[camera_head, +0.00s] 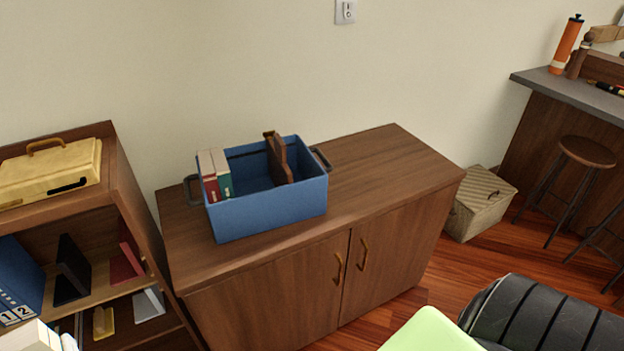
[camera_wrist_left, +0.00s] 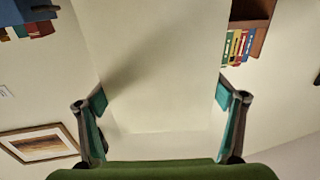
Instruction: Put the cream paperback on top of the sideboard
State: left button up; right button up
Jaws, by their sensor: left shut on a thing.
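The brown wooden sideboard (camera_head: 385,165) stands against the wall in the middle of the head view. A blue crate (camera_head: 270,212) with books in it takes up the left-middle part of its top. In the left wrist view, my left gripper (camera_wrist_left: 160,105) is shut on the cream paperback (camera_wrist_left: 155,65), whose broad pale face fills the space between the two fingers. The far end of the paperback runs out of that view. I cannot make out my left gripper or the paperback in the head view. My right gripper is not in view.
The sideboard top is bare right of the crate, with a narrow strip along its front. A bookcase (camera_head: 115,155) with a yellow case (camera_head: 55,172) on top stands at left. A dark ribbed seat (camera_head: 545,315) and a light green object (camera_head: 430,332) are at lower right.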

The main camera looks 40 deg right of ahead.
aim_at(365, 172)
jog(key=l+z, duration=0.15)
jog(key=l, duration=0.3)
jog(key=i+l+z, duration=0.1)
jog(key=l, duration=0.4)
jog(key=i+l+z, duration=0.15)
jog(key=l, duration=0.3)
jog(key=i+l+z, duration=0.15)
jog(key=l, duration=0.3)
jog(key=l+z, duration=0.1)
jog(key=l, duration=0.35)
jog(key=i+l+z, duration=0.25)
jog(key=i+l, duration=0.15)
